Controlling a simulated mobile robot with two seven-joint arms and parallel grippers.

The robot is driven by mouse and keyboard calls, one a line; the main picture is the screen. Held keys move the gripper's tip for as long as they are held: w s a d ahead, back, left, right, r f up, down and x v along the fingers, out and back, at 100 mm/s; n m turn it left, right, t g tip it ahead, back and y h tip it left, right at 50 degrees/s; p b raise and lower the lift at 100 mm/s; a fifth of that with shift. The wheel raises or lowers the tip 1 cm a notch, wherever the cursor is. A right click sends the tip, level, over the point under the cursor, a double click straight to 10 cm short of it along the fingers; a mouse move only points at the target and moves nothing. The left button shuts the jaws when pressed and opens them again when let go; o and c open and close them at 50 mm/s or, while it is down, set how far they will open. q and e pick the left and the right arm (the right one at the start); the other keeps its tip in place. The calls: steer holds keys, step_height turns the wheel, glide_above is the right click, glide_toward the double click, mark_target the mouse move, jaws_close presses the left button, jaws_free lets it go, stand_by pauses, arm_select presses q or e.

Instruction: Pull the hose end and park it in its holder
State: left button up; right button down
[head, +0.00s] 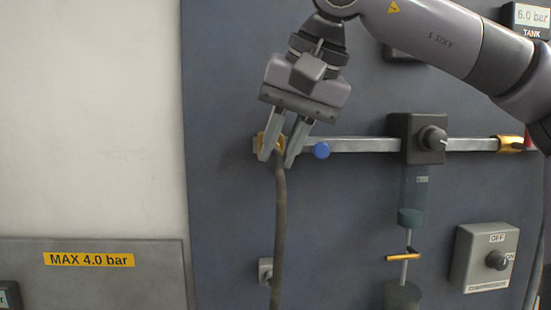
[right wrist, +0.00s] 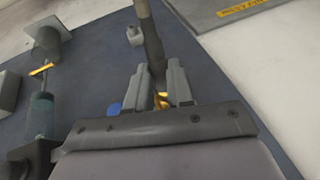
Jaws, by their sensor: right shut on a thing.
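The hose (head: 279,215) is dark grey and hangs down from my right gripper (head: 277,155). Its brass-coloured end (head: 262,141) is between the two fingers, which are shut on it, at the left end of the steel pipe (head: 360,145). I cannot tell whether it is joined to the pipe. In the right wrist view the hose (right wrist: 152,40) runs up from between the fingertips (right wrist: 160,82), with brass (right wrist: 161,100) showing. A small grey bracket (head: 265,271), possibly the holder, is on the panel below, just left of the hose. My left gripper is not in view.
A blue knob (head: 321,151) sits on the pipe close right of the gripper. Further right are a dark valve block (head: 416,138), a cylinder with a yellow lever (head: 403,257) and a switch box (head: 483,258). The blue panel (head: 225,200) left of the hose is clear.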

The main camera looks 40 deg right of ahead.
mark_target(279, 166)
steer(key=shift+s+a, duration=0.3)
steer(key=shift+s, duration=0.1)
steer(key=shift+s+a+f, duration=0.1)
steer(key=shift+s+a, duration=0.75)
steer(key=shift+s, duration=0.1)
steer(key=shift+s+a, duration=0.1)
steer(key=shift+s, duration=0.05)
steer(key=shift+s+a, duration=0.1)
steer(key=shift+s+a, duration=0.4)
steer(key=shift+s, duration=0.05)
step_height(279, 166, down, 26)
steer(key=w+d+b, duration=0.1)
steer(key=w+b, duration=0.1)
steer(key=b, duration=1.4)
steer(key=shift+d+r+b, duration=0.2)
steer(key=shift+d+b, duration=0.15)
